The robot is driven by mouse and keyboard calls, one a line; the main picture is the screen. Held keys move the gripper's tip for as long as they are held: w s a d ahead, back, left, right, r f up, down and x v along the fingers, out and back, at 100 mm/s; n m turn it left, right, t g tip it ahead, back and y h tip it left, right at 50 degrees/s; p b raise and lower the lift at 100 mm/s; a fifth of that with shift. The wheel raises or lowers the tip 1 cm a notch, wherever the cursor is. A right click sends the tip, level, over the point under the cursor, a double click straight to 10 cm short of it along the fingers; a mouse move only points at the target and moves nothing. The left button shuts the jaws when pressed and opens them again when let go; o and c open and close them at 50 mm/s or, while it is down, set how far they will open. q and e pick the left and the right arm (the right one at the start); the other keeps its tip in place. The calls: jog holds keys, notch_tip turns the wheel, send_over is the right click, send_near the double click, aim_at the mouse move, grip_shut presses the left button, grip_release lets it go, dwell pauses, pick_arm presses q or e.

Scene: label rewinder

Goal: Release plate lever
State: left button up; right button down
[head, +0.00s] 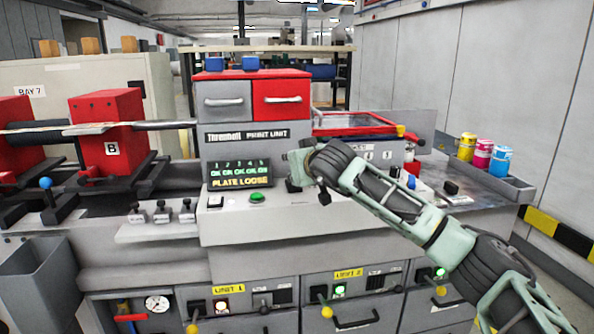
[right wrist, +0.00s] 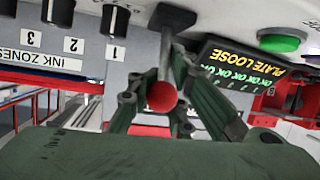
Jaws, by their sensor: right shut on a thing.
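The gripper is shut on the knob. My left gripper is not in view.
A green button (head: 257,197) sits below the display and shows close by in the right wrist view. Black ink zone knobs (right wrist: 116,18) are on the other side. Ink cans (head: 483,153) stand on a tray at right. Red blocks (head: 108,130) with a shaft are at left.

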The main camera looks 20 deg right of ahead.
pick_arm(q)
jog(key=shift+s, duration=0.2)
pick_arm(e)
jog(key=shift+s+a+f, duration=0.1)
jog(key=shift+a+f, duration=0.15)
jog(key=shift+f, duration=0.5)
jog(key=c, duration=2)
grip_release()
jog(key=shift+s, duration=0.1)
jog(key=shift+o, duration=0.8)
jog(key=shift+s+r, duration=0.15)
jog(key=shift+r, duration=0.05)
jog(key=shift+o, duration=0.9)
jog(key=shift+r, duration=0.1)
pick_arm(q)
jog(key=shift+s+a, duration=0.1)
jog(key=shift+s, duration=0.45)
pick_arm(e)
jog(key=shift+d+r, duration=0.1)
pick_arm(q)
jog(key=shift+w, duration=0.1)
pick_arm(e)
jog(key=shift+r, duration=0.1)
jog(key=shift+s+r, duration=0.3)
jog(key=shift+s, duration=0.15)
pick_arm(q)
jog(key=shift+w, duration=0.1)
pick_arm(e)
jog(key=v, duration=1)
jog(key=shift+s, duration=0.35)
